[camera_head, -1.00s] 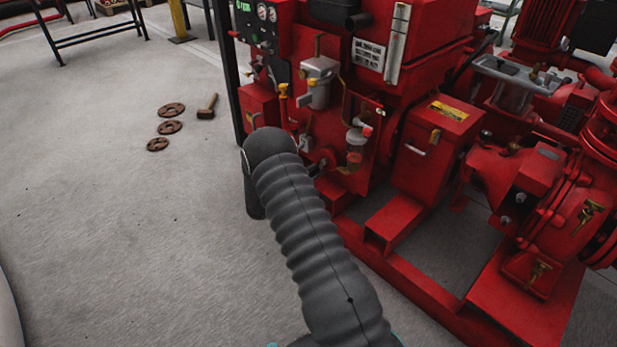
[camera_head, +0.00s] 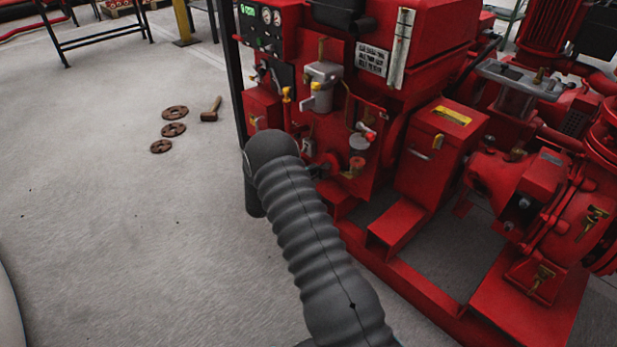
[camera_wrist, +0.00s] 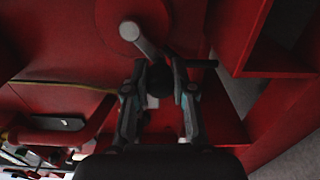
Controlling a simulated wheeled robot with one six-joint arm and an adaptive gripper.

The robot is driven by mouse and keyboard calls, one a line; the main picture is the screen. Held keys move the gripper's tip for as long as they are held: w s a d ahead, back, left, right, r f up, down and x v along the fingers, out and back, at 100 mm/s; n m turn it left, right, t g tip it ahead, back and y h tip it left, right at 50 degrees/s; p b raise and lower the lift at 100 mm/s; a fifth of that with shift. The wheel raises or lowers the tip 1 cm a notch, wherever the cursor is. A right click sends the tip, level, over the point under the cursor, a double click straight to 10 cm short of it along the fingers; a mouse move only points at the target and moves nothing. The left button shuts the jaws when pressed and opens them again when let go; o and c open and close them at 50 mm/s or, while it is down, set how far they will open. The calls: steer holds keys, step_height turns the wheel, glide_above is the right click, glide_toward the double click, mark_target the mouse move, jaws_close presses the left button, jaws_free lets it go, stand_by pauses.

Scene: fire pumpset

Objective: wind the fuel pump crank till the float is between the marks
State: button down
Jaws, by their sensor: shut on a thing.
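In the wrist view, the crank shows as a grey arm (camera_wrist: 139,40) running from a round red hub to a dark knob (camera_wrist: 159,79). My gripper (camera_wrist: 159,92) has one finger on each side of this knob and is shut on it. In the head view my dark ribbed arm reaches toward the red pumpset (camera_head: 437,165), and my gripper is hidden behind it. A pale upright gauge strip (camera_head: 401,48) is on the red tank, and a small pale bowl (camera_head: 358,143) sits low on the panel. I cannot make out a float or marks.
A red box (camera_head: 437,150) and the red base rail (camera_head: 410,285) lie right of my arm. Rusty discs (camera_head: 173,130) and a mallet (camera_head: 211,109) lie on the floor at left. The floor at left is otherwise mostly clear.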

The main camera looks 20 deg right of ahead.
steer(key=m, duration=0.1)
steer(key=r+m, duration=0.1)
steer(key=m, duration=0.1)
steer(key=shift+w+r+m, duration=0.25)
steer(key=shift+r+m, duration=0.15)
steer(key=m, duration=0.1)
steer(key=r+m, duration=0.1)
steer(key=shift+m, duration=0.4)
steer(key=m, duration=0.1)
steer(key=r+m, duration=0.1)
steer(key=m, duration=0.1)
steer(key=shift+s+d+r+m, duration=0.15)
steer(key=shift+r+m, duration=0.15)
steer(key=shift+m, duration=0.55)
steer(key=shift+s+r+m, duration=0.15)
steer(key=shift+r+m, duration=0.1)
steer(key=shift+m, duration=0.6)
steer(key=c, duration=1)
jaws_free()
steer(key=shift+d, duration=0.15)
steer(key=shift+w+a+r, duration=0.1)
steer(key=shift+a, duration=0.15)
